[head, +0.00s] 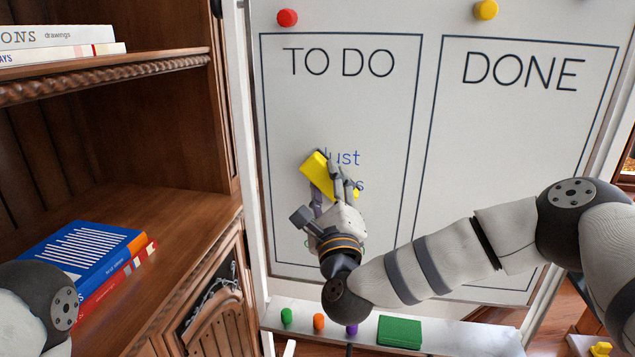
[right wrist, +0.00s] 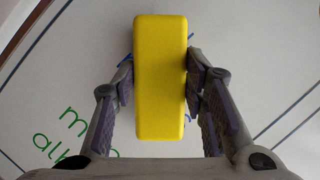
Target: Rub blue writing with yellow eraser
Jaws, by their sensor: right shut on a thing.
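The yellow eraser (head: 318,172) is at the whiteboard (head: 390,130), in the TO DO column. My right gripper (head: 334,182) is shut on it. In the right wrist view the eraser (right wrist: 160,78) stands lengthwise between the two fingers of the gripper (right wrist: 160,88). Blue writing (head: 345,158) shows just right of the eraser; "ust" is readable and the start is covered. A second blue line below it is mostly hidden by the gripper. I cannot tell whether the eraser touches the board. Of my left arm, only a link shows at the lower left; its gripper is out of view.
Green writing (right wrist: 70,130) lies below the eraser in the right wrist view. A ledge (head: 460,338) under the board holds green, orange and purple markers and a green block (head: 399,332). A wooden bookshelf (head: 190,210) with books (head: 85,250) stands close on the left. The DONE column is clear of writing.

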